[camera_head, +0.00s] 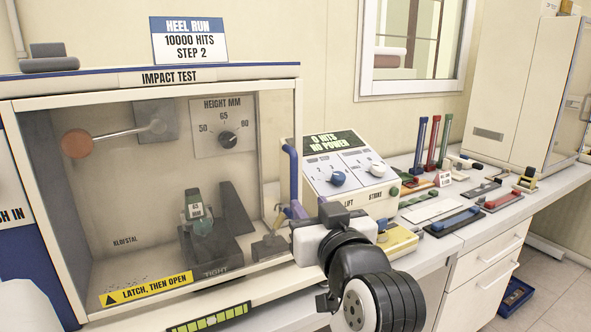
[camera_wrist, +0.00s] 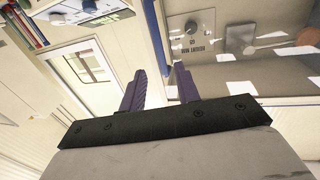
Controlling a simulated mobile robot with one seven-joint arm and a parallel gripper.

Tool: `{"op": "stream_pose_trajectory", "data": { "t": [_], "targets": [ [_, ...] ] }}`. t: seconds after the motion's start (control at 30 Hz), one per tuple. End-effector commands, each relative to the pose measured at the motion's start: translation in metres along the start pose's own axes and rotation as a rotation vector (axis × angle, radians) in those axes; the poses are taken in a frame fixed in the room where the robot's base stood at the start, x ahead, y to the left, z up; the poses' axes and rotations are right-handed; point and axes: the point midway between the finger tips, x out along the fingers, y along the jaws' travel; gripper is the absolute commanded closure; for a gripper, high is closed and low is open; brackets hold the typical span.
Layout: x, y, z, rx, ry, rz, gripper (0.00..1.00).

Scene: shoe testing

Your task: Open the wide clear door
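The wide clear door (camera_head: 130,220) covers the front of the impact test cabinet and looks closed. A yellow label (camera_head: 147,290) at its lower edge reads "LATCH, THEN OPEN". A blue upright handle (camera_head: 292,172) stands at the door's right edge. My gripper (camera_head: 293,211) is by the lower part of this handle. In the wrist view my gripper's two purple fingers (camera_wrist: 161,68) are spread apart, with the blue handle (camera_wrist: 155,32) running between and beyond their tips. I cannot tell whether they touch it.
A control box (camera_head: 345,168) reading "0 HITS NO POWER" stands close right of the handle. A height dial (camera_head: 227,138) and a shoe-like green piece (camera_head: 202,222) are inside the cabinet. A yellow block (camera_head: 398,241) and several tools lie on the right bench.

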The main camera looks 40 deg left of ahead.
Motion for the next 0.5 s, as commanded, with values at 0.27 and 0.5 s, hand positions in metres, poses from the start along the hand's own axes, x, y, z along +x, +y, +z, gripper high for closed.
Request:
{"op": "stream_pose_trajectory", "data": {
  "t": [0.27, 0.5],
  "targets": [
    [0.060, -0.001, -0.001, 0.001, -0.005, -0.004, 0.68],
    [0.098, 0.000, -0.001, 0.002, -0.002, -0.002, 0.68]
  ]
}}
